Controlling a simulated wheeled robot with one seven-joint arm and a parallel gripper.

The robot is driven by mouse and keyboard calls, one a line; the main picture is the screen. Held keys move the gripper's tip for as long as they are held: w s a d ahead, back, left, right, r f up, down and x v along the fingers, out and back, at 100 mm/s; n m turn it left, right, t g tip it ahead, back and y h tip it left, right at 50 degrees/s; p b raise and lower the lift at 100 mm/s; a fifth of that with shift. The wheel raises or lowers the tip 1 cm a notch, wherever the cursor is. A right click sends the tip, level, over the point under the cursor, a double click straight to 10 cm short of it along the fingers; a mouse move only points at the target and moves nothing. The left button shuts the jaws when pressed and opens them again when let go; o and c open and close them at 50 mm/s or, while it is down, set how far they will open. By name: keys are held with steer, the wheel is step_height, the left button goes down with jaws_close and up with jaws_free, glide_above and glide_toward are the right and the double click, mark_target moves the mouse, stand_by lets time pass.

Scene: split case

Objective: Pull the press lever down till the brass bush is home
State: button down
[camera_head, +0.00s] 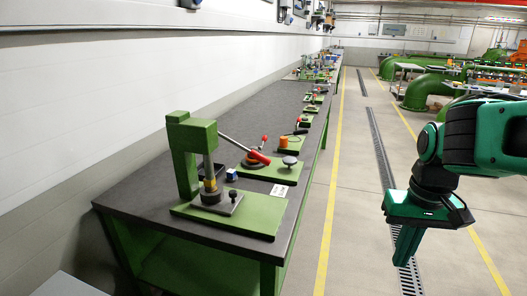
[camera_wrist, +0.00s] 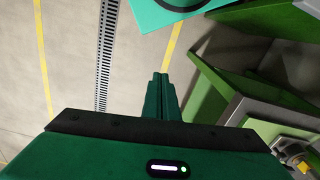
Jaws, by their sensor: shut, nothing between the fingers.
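The green press (camera_head: 183,150) stands on a green base plate at the near end of the bench. Its lever (camera_head: 235,145) slopes down to the right from the press head to a red grip (camera_head: 260,157). The brass bush (camera_head: 209,184) shows as a small yellow piece below the grey ram, at a dark round block; how deep it sits I cannot tell. My gripper (camera_head: 403,262) hangs over the floor aisle, right of the bench and well apart from the lever, fingers pointing down. In the wrist view my gripper (camera_wrist: 160,77) is shut and empty.
The dark bench top (camera_head: 150,195) runs far back along the wall. The aisle floor (camera_head: 340,200) between bench and arm is clear.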

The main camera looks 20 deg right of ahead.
steer(key=w+r+n+t, duration=0.1)
steer(key=w+r+n, duration=0.3)
steer(key=w+n, duration=0.35)
step_height(320, 180, up, 16)
steer(key=n+t+y, duration=0.1)
steer(key=n+t, duration=0.4)
steer(key=n, duration=2.1)
glide_above(261, 156)
steer(key=s+d, duration=0.1)
steer(key=s, duration=0.8)
steer(key=x, duration=1.3)
steer(key=shift+w+d+r, duration=0.1)
steer(key=shift+w+d, duration=0.1)
steer(key=shift+d, duration=0.05)
